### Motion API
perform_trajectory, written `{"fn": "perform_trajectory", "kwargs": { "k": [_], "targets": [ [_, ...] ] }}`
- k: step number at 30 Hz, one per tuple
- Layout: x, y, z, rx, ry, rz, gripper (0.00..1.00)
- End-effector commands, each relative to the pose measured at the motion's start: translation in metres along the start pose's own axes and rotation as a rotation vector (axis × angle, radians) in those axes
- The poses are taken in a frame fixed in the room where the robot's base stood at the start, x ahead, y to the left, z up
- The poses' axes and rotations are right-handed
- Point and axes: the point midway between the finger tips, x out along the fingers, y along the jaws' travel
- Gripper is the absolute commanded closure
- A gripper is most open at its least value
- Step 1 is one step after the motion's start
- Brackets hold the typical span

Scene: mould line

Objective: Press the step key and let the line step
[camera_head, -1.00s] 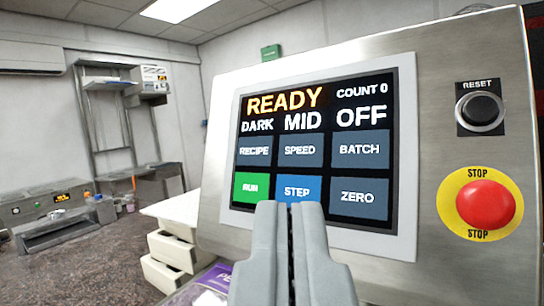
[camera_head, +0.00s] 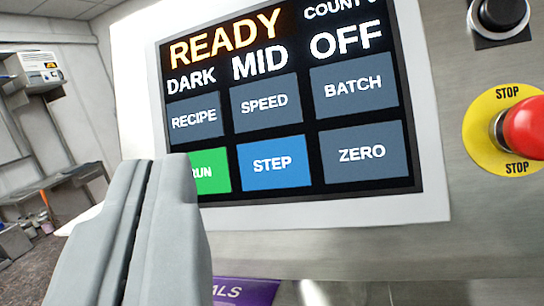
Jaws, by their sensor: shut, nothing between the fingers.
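The control panel screen (camera_head: 290,120) fills the middle of the view. It reads READY, COUNT (the figure is cut off by the top edge), DARK, MID, OFF. The blue STEP key (camera_head: 273,163) is in the lower row, fully in view, between the green RUN key (camera_head: 211,173) and the grey ZERO key (camera_head: 362,153). My gripper (camera_head: 152,165) is shut and empty, in front of the panel at lower left. Its tips appear left of the STEP key and cover part of RUN. I cannot tell whether the fingers touch the panel.
The red STOP button (camera_head: 525,128) on its yellow disc and the black RESET button (camera_head: 502,14) sit right of the screen. A purple item (camera_head: 245,291) lies below the panel. Shelves and a bench (camera_head: 65,180) stand far left.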

Motion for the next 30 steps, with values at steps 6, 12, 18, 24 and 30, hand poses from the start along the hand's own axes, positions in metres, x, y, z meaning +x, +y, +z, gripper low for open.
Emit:
{"fn": "perform_trajectory", "kwargs": {
  "k": [6,12,18,24,30],
  "targets": [
    [0.015,0.012,0.011,-0.002,-0.001,0.002,1.00],
    [0.032,0.024,0.024,-0.002,-0.001,0.002,1.00],
    [0.047,0.035,0.034,-0.001,0.000,0.002,1.00],
    [0.056,0.041,0.041,0.000,0.000,0.000,1.00],
    [0.059,0.043,0.043,0.000,0.000,0.000,1.00]
  ]
}}
